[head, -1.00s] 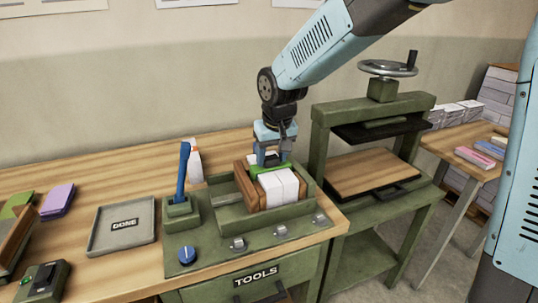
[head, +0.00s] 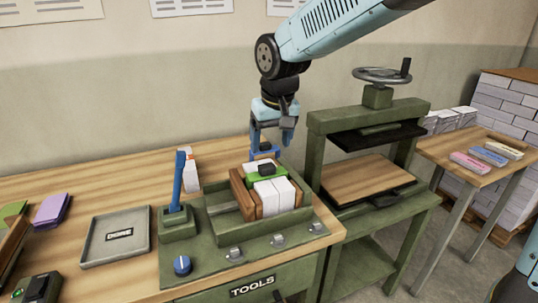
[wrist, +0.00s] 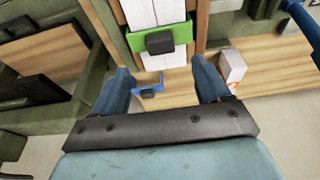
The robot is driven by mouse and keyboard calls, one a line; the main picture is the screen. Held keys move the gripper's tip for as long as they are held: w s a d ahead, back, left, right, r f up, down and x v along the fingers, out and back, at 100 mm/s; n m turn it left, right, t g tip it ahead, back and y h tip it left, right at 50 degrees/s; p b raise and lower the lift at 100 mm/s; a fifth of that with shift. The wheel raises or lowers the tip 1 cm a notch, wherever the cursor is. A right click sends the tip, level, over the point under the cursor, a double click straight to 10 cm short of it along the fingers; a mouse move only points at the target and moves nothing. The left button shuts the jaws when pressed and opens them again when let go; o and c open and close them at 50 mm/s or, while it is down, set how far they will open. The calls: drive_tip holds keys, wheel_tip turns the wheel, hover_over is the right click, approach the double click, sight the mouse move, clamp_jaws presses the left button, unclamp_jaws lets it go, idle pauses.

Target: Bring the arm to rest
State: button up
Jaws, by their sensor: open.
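My gripper (head: 272,150) is open and empty. It hangs just above and behind the green clamp-like piece (head: 265,169) on the white paper blocks (head: 272,194). The blocks stand between brown wooden boards (head: 243,193) in the green fixture (head: 230,222) on the workbench. In the wrist view the two blue fingers (wrist: 165,88) are spread apart. The green piece with its dark knob (wrist: 160,42) lies ahead of them, apart from the fingers. A small blue piece with a dark knob (wrist: 148,86) shows between the fingers.
A blue-handled tool (head: 178,183) stands upright left of the fixture. A green press (head: 375,150) with a handwheel stands close at right. A side table (head: 480,160) holds coloured blocks. Open air surrounds the raised arm.

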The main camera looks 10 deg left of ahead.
drive_tip(key=a+v, duration=0.1)
drive_tip(key=v, duration=0.4)
drive_tip(key=d+r+m, duration=0.2)
drive_tip(key=d, duration=1.1)
drive_tip(key=s+d+f+m+t, duration=0.1)
drive_tip(key=s+d+m, duration=0.1)
drive_tip(key=s+d, duration=0.5)
drive_tip(key=s+d+f+m+t+h, duration=0.1)
drive_tip(key=s+d+f+m, duration=0.1)
drive_tip(key=s+d, duration=0.5)
drive_tip(key=d, duration=0.6)
drive_tip(key=shift+s+d+t+h, duration=0.2)
drive_tip(key=shift+s+t+h, duration=0.1)
drive_tip(key=shift+s+t, duration=0.1)
